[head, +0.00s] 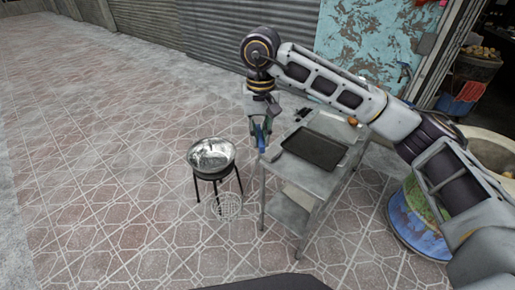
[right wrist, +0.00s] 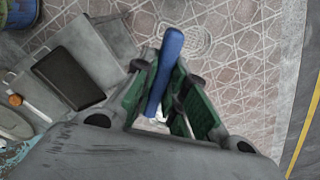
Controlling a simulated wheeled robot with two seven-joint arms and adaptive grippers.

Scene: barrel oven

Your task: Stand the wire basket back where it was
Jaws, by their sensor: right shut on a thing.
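My right gripper (head: 262,122) is above the near left corner of the metal table. It is shut on a blue handle (head: 262,139). In the right wrist view the blue handle (right wrist: 168,60) sticks out between the green finger pads (right wrist: 163,100). What the handle belongs to is hidden. A round mesh shape (head: 228,205) shows on the floor beside the tripod stand, and also in the right wrist view (right wrist: 184,38). I cannot tell whether it is the wire basket or a floor grate. My left gripper is not in view.
A silver bowl (head: 211,154) sits on a black tripod stand (head: 217,187) left of the table. The metal table (head: 310,180) holds a dark tray (head: 314,148). A painted barrel (head: 412,222) stands at the right. The tiled floor at left is clear.

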